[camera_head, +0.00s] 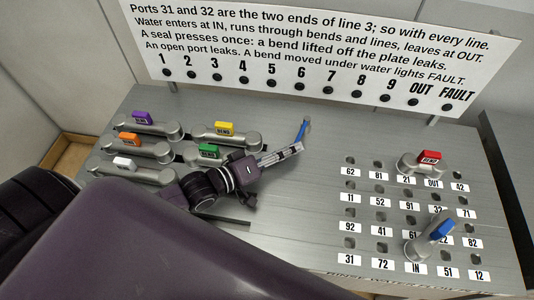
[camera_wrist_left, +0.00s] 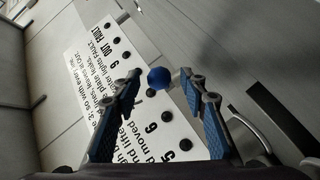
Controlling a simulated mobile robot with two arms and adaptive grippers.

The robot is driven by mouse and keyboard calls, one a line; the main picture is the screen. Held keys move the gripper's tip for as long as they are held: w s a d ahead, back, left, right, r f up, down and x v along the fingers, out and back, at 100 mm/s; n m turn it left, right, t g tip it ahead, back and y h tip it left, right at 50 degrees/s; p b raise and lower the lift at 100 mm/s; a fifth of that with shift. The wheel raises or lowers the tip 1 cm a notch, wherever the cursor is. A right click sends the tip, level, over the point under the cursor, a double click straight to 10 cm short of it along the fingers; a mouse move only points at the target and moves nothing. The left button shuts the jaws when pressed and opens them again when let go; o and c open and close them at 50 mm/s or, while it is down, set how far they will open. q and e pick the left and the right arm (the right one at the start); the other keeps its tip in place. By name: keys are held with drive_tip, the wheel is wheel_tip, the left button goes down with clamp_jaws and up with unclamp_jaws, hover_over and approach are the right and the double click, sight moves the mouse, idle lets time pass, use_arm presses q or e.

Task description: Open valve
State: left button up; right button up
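The valve shows as a thin blue lever (camera_head: 301,131) with a small grey end, standing on the metal bench below the sign. In the left wrist view a round blue knob (camera_wrist_left: 158,78) lies between my fingertips, apparently the lever's end. My left gripper (camera_head: 296,149) reaches in from the left, with its fingers just below the lever. In the left wrist view the gripper (camera_wrist_left: 161,88) is open, with gaps on both sides of the knob; depth to it is hard to tell. My right gripper is out of view.
Bends with purple (camera_head: 141,118), orange (camera_head: 131,139), white (camera_head: 124,162), yellow (camera_head: 224,129) and green (camera_head: 209,151) tags lie left. The port plate at right holds red (camera_head: 429,157) and blue (camera_head: 442,230) tagged bends. The sign (camera_head: 320,45) stands behind; its lamps are dark.

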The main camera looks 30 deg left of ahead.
use_arm(q)
drive_tip(key=v, duration=1)
